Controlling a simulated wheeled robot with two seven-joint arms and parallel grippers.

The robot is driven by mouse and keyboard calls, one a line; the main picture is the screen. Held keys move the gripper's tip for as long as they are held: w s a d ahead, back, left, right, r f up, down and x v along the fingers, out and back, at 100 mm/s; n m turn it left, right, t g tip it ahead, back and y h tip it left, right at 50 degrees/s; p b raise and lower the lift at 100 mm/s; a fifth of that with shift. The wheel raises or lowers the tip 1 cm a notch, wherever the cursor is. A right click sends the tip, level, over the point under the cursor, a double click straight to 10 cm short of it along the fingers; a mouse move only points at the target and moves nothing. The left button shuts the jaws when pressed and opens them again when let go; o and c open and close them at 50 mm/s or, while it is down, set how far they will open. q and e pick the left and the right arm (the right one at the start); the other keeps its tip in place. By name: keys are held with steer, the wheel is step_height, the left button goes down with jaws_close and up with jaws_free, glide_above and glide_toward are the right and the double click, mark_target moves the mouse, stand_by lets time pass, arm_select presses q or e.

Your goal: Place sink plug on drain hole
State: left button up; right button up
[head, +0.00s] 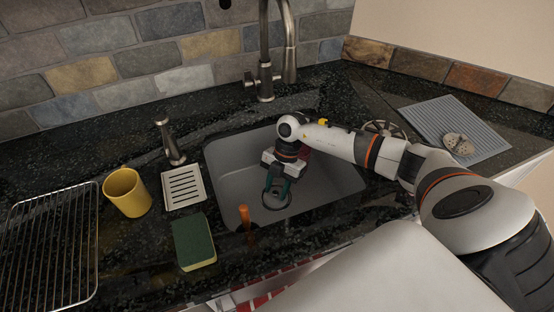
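The grey sink (235,187) is set into the dark counter. A dark ring with a lighter rim (277,205) shows low in the sink, right at my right fingertips. I cannot tell whether it is the drain hole or the sink plug. My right gripper (279,187) points down into the sink. Its two dark teal fingers stand apart, and whether something is between them is too small to tell. No separate plug shows clearly elsewhere. My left gripper is not in view.
The faucet (265,80) rises behind the sink. An orange-handled tool (245,216) is at its front edge. Left are a soap dispenser (169,142), white slotted dish (183,187), yellow cup (126,192), sponge (193,242) and wire rack (50,250). A grey mat (440,112) lies right.

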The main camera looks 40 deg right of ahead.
steer(key=b+v, duration=0.1)
steer(key=v, duration=1.1)
